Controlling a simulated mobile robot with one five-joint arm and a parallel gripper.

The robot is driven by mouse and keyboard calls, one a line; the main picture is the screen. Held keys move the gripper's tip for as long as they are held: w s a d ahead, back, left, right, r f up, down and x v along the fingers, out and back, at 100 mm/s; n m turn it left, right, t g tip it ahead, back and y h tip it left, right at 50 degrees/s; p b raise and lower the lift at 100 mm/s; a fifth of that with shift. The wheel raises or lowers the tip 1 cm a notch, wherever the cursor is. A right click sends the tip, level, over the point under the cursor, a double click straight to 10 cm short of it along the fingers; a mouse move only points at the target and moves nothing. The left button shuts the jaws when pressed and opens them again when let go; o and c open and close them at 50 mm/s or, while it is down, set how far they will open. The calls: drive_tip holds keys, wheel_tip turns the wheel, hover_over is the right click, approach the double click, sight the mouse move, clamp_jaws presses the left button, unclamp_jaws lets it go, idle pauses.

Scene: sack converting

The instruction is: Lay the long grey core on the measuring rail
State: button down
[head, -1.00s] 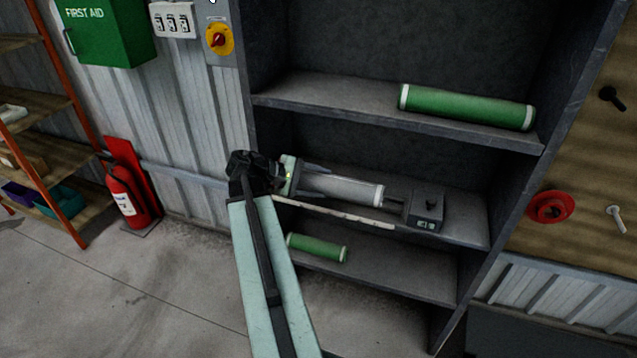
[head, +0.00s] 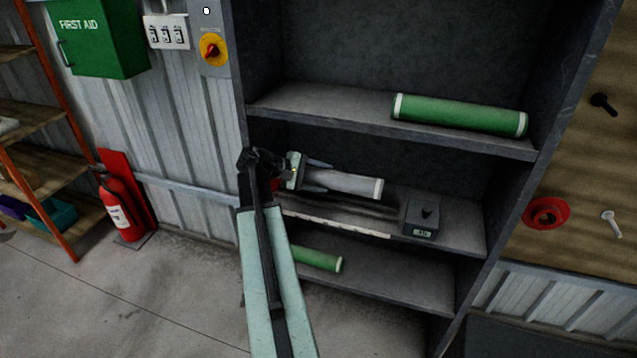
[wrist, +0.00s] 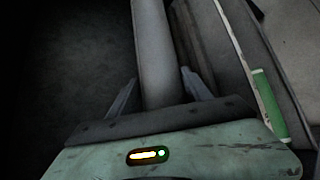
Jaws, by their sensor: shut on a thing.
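The long grey core (head: 358,185) with pale ends is in my gripper (head: 318,180). The fingers are shut around its left part. In the wrist view the core (wrist: 157,45) runs away from me between the two fingers (wrist: 158,98). The measuring rail (head: 340,224) lies on the middle shelf, with a pale strip along the shelf's front and a dark box with a small display (head: 422,217) at its right. The core is held above and behind the pale strip, apart from the box. The core's left end is hidden by my gripper.
A large green core (head: 458,115) lies on the shelf above. A smaller green core (head: 318,259) lies on the shelf below, partly behind my arm; it also shows in the wrist view (wrist: 270,105). The cabinet's upper shelf edge (head: 330,118) is close above my gripper.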

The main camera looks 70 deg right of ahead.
drive_tip(key=shift+d+f, duration=0.25)
drive_tip(key=shift+d, duration=0.15)
drive_tip(key=f+b, duration=0.5)
drive_tip(key=shift+a+b, duration=0.2)
drive_tip(key=shift+b, duration=0.2)
drive_tip(key=shift+w+a, duration=0.1)
drive_tip(key=shift+w, duration=0.15)
drive_tip(key=shift+c, duration=2)
unclamp_jaws()
drive_tip(key=shift+w, duration=0.1)
drive_tip(key=p+v, duration=0.4)
drive_tip(key=v, duration=0.3)
drive_tip(key=shift+a+r, duration=0.15)
drive_tip(key=shift+r, duration=0.25)
